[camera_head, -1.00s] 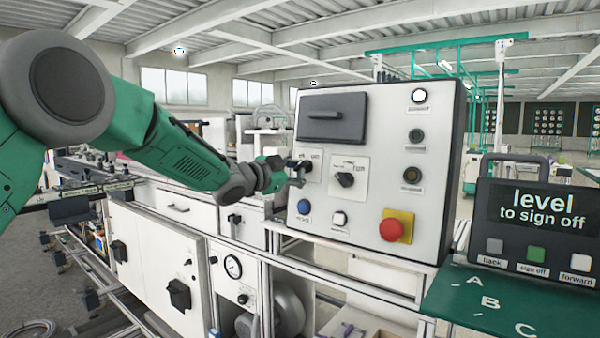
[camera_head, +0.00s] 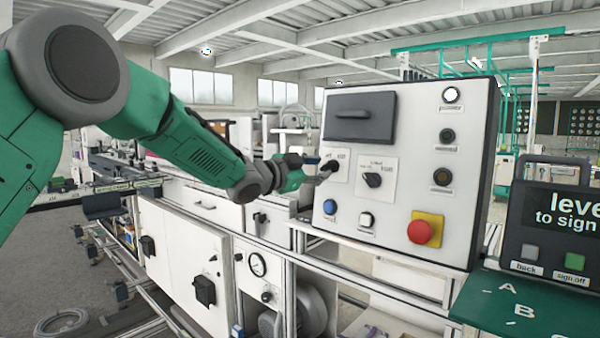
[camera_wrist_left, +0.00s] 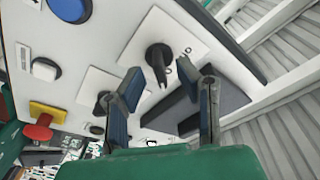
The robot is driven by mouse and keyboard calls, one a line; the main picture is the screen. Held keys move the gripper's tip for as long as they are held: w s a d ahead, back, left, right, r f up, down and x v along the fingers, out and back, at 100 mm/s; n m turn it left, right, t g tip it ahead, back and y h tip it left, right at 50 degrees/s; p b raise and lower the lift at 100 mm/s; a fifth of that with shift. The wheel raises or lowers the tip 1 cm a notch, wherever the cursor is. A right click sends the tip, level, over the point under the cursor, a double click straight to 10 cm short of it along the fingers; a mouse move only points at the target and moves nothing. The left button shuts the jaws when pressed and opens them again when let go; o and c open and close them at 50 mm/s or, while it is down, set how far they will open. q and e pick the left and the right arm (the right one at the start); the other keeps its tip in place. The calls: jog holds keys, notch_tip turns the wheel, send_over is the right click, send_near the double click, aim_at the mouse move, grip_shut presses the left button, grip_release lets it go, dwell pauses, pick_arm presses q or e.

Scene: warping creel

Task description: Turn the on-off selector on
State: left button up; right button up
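The white control panel (camera_head: 395,230) carries two black rotary selectors on white plates. The left selector (camera_head: 331,166) is directly in front of my left gripper (camera_head: 318,173). Its label is too small to read surely, so I cannot confirm which selector is the on-off one. In the left wrist view, this selector (camera_wrist_left: 158,58) stands upright beyond and between the two spread fingers of my left gripper (camera_wrist_left: 163,100). The gripper is open and holds nothing; no finger clearly touches the knob. The other selector (camera_head: 373,180) is to the right. My right gripper is not in view.
Below the selectors are a blue button (camera_head: 330,206), a white button (camera_head: 366,219) and a red mushroom button (camera_head: 420,232) on yellow. A dark handle box (camera_head: 359,118) sits above. A screen terminal (camera_head: 560,220) stands at right. White cabinets (camera_head: 185,255) are below my left arm.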

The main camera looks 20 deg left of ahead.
pick_arm(q)
jog(key=v, duration=0.9)
jog(key=shift+s+a, duration=0.1)
